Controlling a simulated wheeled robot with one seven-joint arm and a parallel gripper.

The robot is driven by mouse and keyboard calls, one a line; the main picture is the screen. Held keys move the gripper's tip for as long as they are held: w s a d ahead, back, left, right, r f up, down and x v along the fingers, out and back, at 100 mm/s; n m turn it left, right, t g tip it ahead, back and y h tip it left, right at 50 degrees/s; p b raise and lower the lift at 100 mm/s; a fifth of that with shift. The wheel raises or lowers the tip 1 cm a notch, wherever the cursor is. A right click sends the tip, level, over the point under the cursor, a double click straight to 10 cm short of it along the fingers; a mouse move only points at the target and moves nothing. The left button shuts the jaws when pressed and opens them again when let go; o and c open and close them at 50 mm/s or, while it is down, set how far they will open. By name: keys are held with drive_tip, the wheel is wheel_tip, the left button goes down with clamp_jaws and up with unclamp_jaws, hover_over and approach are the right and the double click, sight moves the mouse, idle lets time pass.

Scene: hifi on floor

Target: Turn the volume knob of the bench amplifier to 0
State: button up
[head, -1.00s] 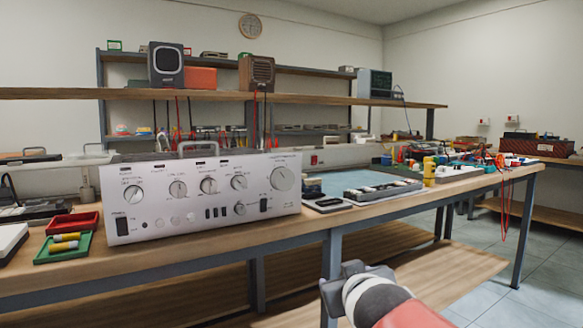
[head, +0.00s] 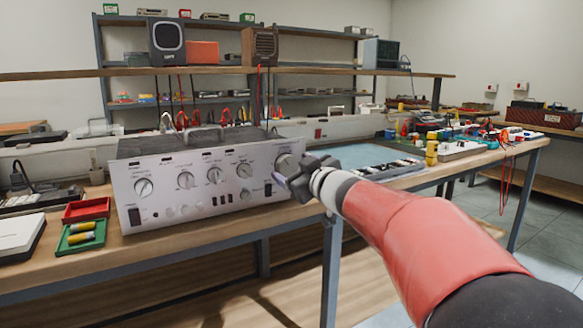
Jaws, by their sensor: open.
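The bench amplifier (head: 200,207) is a silver-fronted box with a dark top, standing on the wooden workbench. Its front bears several small round knobs, switches and buttons. The largest knob (head: 284,162), at the upper right of the front panel, is partly hidden behind my gripper. Its pointer and scale cannot be read. My gripper (head: 283,179) is open and at the right end of the panel, in front of or beside the large knob. Whether a finger touches the knob cannot be told. My red arm reaches in from the lower right.
A red tray (head: 86,207) and a green tray (head: 68,246) with yellow cylinders stand left of the amplifier. Yellow cylinders (head: 432,150) and cables stand farther right on the bench. Shelves with speakers (head: 166,42) rise behind.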

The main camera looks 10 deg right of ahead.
drive_tip(key=shift+w+a, duration=0.25)
drive_tip(key=shift+w, duration=0.4)
drive_tip(key=c, duration=1)
